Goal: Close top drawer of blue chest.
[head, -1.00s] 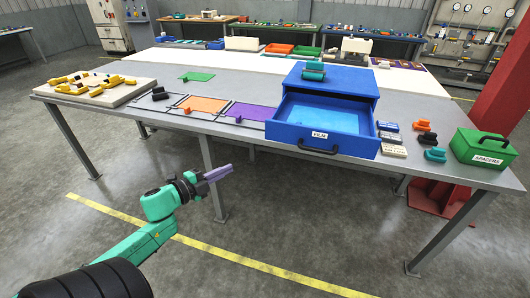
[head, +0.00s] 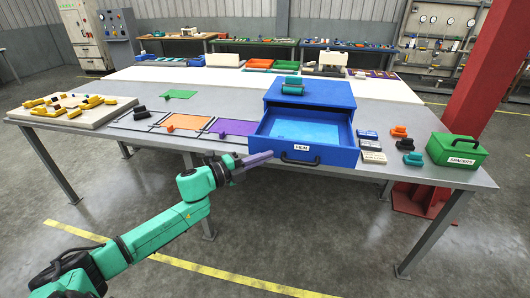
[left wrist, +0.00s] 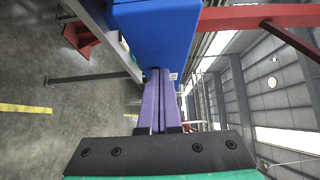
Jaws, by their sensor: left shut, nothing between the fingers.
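The blue chest (head: 310,91) stands on the grey table with its top drawer (head: 338,158) pulled out toward me. The drawer front has a white FILM label and a black handle (head: 300,159); its light blue inside looks empty. My left gripper (head: 270,155), with purple fingers, is shut and empty, its tips at the left end of the drawer front. In the left wrist view the shut fingers (left wrist: 162,100) point at the blue drawer (left wrist: 155,35); I cannot tell whether they touch it. My right gripper is not in view.
A teal object (head: 292,86) sits on the chest. Small boxes (head: 372,157), orange and teal pieces and a green SPACERS box (head: 457,149) stand to the right. Orange (head: 186,125) and purple mats lie to the left. Floor in front is clear.

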